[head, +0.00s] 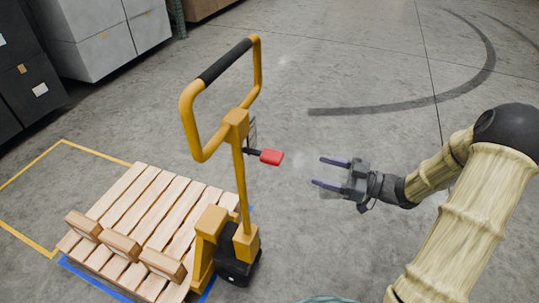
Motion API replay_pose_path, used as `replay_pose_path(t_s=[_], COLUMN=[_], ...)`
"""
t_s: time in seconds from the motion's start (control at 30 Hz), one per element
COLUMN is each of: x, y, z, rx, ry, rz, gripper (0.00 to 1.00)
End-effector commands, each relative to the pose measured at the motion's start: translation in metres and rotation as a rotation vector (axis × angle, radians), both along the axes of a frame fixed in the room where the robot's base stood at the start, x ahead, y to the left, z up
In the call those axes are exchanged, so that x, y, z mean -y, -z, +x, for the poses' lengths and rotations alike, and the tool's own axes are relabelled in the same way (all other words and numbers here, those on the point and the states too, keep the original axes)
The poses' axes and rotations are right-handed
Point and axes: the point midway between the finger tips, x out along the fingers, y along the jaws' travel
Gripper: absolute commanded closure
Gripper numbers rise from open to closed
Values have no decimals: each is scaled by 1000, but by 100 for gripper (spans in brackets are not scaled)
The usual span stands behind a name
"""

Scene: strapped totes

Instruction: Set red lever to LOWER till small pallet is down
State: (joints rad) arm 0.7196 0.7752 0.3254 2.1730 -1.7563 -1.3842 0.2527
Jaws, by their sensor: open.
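The red lever (270,157) sticks out to the right from the upper mast of a yellow pallet jack (238,190), just below its loop handle with a black grip. My gripper (325,173) is open and empty to the right of the lever, apart from it, with its two fingers pointing left toward it. The small wooden pallet (150,205) sits on the left side of the jack. The forks are hidden under the pallet, and I cannot tell how high it stands off the floor.
Several small wooden blocks (122,243) lie on the pallet's near side. Yellow (22,174) and blue (95,281) floor lines run by the pallet. Dark and grey boxes (105,35) stand at the upper left. The floor at the upper right is clear, with a dark curved mark.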

Motion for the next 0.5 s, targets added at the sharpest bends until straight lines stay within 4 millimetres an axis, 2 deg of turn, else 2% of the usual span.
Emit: replay_pose_path(t_s=[0.5], x=[-84], y=[0], z=[30], rx=[0], ry=[-3], rz=[0], gripper=[35])
